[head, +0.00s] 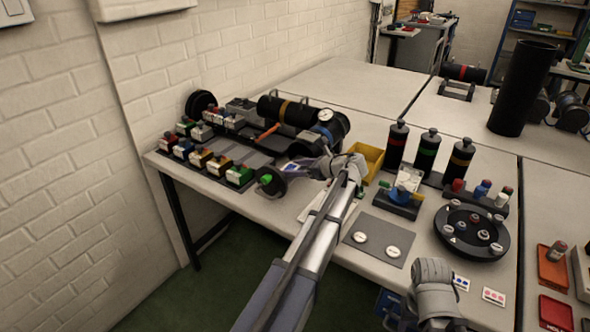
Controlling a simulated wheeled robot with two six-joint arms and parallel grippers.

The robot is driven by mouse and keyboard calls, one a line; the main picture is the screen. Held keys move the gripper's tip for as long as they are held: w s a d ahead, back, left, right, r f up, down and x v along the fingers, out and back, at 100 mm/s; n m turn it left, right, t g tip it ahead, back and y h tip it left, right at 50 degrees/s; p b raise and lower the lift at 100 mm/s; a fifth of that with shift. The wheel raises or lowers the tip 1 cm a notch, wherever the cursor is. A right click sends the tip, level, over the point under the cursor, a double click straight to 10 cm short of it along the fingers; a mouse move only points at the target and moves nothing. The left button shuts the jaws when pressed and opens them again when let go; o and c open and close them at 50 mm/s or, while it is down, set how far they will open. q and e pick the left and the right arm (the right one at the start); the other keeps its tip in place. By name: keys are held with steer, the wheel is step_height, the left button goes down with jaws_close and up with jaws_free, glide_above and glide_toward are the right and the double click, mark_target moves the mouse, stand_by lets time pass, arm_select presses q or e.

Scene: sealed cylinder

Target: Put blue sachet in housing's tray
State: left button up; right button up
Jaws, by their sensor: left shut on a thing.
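My left arm reaches up from the bottom middle, and its left gripper (296,168) points left over the near edge of the cylinder assembly. It is shut on a small white and blue piece, which looks like the blue sachet (290,167); the fingers hide part of it.
A row of coloured blocks (200,158) stands left of the grey surface. A black disc with a green knob (269,182) is just below the left gripper. A yellow bin (369,158), black bottles (427,152) and a round black tray (449,236) stand to the right.

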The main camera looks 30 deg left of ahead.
arm_select(q)
steer(key=o, duration=1.3)
steer(key=shift+c, duration=0.2)
steer(key=shift+r+p, duration=0.2)
steer(key=shift+p, duration=0.15)
steer(key=p+v, duration=0.4)
steer(key=v, duration=0.8)
steer(key=shift+f, duration=0.15)
